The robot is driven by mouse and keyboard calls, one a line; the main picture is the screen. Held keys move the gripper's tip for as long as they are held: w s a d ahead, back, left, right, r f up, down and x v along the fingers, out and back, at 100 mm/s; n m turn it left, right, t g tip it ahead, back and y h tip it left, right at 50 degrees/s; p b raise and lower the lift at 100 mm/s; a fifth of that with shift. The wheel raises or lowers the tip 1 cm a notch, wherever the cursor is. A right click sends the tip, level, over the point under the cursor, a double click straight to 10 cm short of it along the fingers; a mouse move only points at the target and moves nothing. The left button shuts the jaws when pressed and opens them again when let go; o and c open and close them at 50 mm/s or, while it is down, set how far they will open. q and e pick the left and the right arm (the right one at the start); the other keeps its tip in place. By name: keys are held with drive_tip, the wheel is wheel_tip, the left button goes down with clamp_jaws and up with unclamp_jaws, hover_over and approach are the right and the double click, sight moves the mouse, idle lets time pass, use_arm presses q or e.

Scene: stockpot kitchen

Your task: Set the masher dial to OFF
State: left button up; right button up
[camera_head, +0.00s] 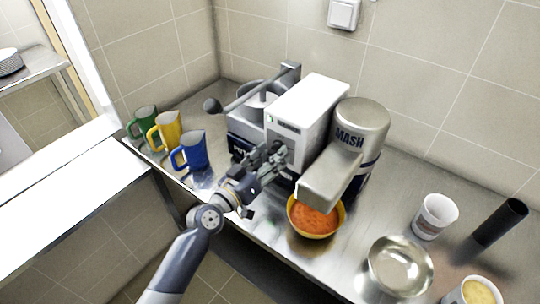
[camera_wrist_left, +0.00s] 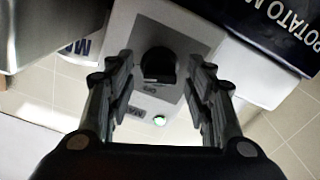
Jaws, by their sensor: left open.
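The masher is a machine with a white box housing (camera_head: 303,100) and a grey cylinder marked MASH (camera_head: 361,125) at the back of the steel counter. Its black round dial (camera_wrist_left: 158,64) sits on the pale front panel, between my left gripper's fingers in the left wrist view. A small label and a lit green lamp (camera_wrist_left: 159,120) are beside the dial. I cannot tell which setting the dial points to. My left gripper (camera_head: 273,157) is open in front of the panel and hides the dial in the head view. My right gripper is not in view.
A yellow bowl of orange mash (camera_head: 316,218) stands under the spout. Green, yellow and blue mugs (camera_head: 189,152) stand at the left. A metal bowl (camera_head: 400,267), a white cup (camera_head: 434,217) and a black cylinder (camera_head: 500,222) are at the right.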

use_arm(q)
drive_tip(key=c, duration=1.1)
drive_tip(key=shift+o, duration=0.2)
drive_tip(key=shift+n, duration=0.4)
drive_tip(key=shift+n+p, duration=0.65)
drive_tip(key=shift+n, duration=5.95)
drive_tip(key=o, duration=1.1)
drive_tip(key=shift+c, duration=0.2)
